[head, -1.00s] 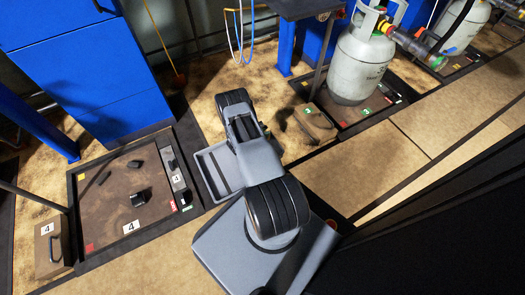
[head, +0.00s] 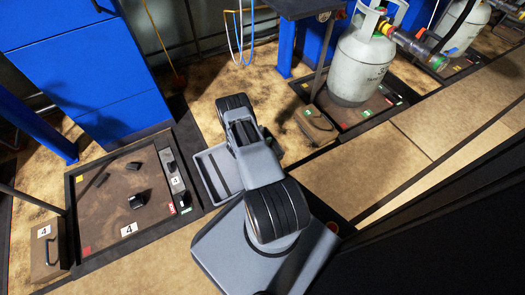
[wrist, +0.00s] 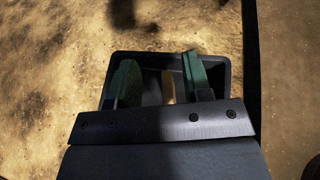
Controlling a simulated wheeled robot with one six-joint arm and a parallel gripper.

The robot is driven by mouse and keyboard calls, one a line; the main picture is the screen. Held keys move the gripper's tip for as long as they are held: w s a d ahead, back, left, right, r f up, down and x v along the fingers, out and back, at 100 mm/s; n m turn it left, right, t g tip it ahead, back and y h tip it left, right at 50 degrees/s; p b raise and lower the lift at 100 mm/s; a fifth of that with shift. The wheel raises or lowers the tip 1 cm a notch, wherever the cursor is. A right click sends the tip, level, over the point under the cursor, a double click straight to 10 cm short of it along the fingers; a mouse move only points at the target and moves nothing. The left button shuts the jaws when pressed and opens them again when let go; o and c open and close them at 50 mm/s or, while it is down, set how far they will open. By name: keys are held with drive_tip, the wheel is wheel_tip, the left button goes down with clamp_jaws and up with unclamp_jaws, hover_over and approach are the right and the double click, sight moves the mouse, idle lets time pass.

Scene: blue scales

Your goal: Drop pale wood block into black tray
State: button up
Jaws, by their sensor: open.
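The black tray (wrist: 153,60) lies on the tan ground in the wrist view, below my gripper. My gripper (wrist: 160,74) is open, with its two green fingers apart over the tray. A narrow pale tan piece, which looks like the pale wood block (wrist: 168,87), shows between the fingers, apart from both, inside the tray's outline. Its lower part is hidden by the gripper body, and I cannot tell whether it rests on the tray floor. In the head view my arm hides the gripper, and I cannot make out the block or black tray there.
In the head view a dark-edged floor panel (head: 100,225) with several small black parts lies at left, below a blue cabinet (head: 85,75). A grey gas cylinder (head: 358,65) stands at upper right. Tan floor (head: 410,150) is clear at right.

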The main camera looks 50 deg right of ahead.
drive_tip(key=p+v, duration=0.5)
drive_tip(key=v, duration=0.8)
drive_tip(key=shift+a, duration=0.4)
drive_tip(key=shift+r, duration=0.15)
drive_tip(key=w+a+r+m+g+y+p, duration=0.2)
drive_tip(key=r+m+p, duration=0.45)
drive_tip(key=r, duration=1.45)
drive_tip(key=a+r+m+y+p, duration=0.25)
drive_tip(key=r+p, duration=0.75)
drive_tip(key=r, duration=1)
drive_tip(key=s+a+r+m+t+y+p, duration=0.2)
drive_tip(key=r+p, duration=0.5)
drive_tip(key=r, duration=0.6)
drive_tip(key=s+a+r+m+t+y+p, duration=0.2)
drive_tip(key=s+a+r+p, duration=0.5)
drive_tip(key=r, duration=0.7)
drive_tip(key=s+a+r+m+t+y+p, duration=0.2)
drive_tip(key=s+a+r+m+y+p, duration=0.2)
drive_tip(key=r, duration=1)
drive_tip(key=a+y+p, duration=0.1)
drive_tip(key=a+p, duration=0.2)
drive_tip(key=a, duration=0.1)
drive_tip(key=shift+s+t, duration=0.25)
drive_tip(key=shift+t, duration=0.15)
